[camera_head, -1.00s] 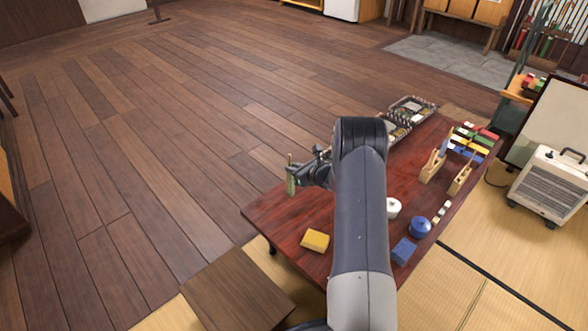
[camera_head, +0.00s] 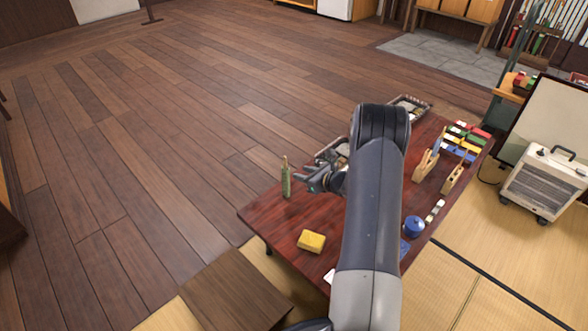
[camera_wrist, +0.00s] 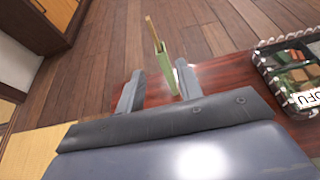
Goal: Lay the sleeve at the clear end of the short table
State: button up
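The sleeve is a slim green packet (camera_head: 286,184) with a wooden stick end showing at its top. It appears upright at the far left edge of the short red-brown table (camera_head: 262,215); whether its foot rests on the wood is hard to tell. In the wrist view the sleeve (camera_wrist: 164,60) leans ahead of the fingertips, its lower end between their lines. My gripper (camera_head: 312,180) is open and empty, just right of the sleeve with a small gap. It shows two spread fingers in the wrist view (camera_wrist: 160,72).
A yellow block (camera_head: 311,241) lies on the near left of the table. A lunch tray (camera_wrist: 270,72) is right of my gripper. A blue pot (camera_head: 414,226), wooden planes (camera_head: 426,165) and coloured blocks (camera_head: 467,143) stand farther right.

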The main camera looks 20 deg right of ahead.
jog(key=shift+v, duration=2)
